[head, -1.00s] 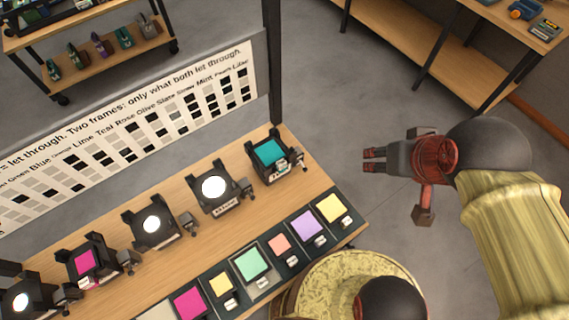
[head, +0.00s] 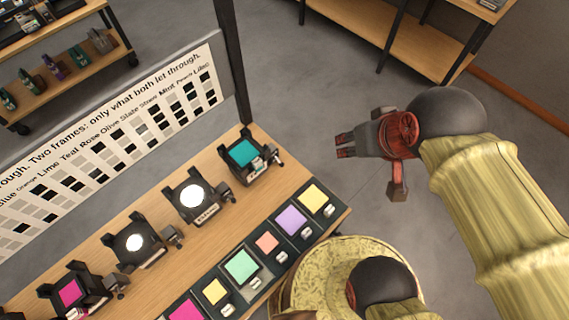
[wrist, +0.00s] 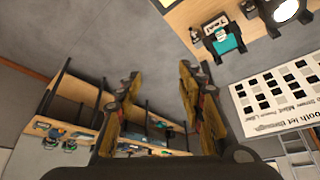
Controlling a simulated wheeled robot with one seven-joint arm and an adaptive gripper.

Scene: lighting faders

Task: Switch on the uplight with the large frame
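Several black uplights stand in a row on the wooden bench. The end one holds a teal frame (head: 244,152) and also shows in the wrist view (wrist: 219,32). Beside it are two with bright white round lamps (head: 191,196) (head: 134,242). Farther left is one with a magenta frame (head: 70,292). I cannot tell for certain which mounted frame is the large one. Each uplight has a small grey part on its right side. My gripper (head: 345,146) is over the floor, right of the teal uplight and apart from it. In the wrist view its fingers (wrist: 160,80) are spread and empty.
A dark tray (head: 240,304) along the bench front holds several loose coloured frames. A printed chart board (head: 120,130) and a dark post (head: 232,60) stand behind the bench. Shelves stand at the back left and right. Floor (head: 310,110) is clear around my gripper.

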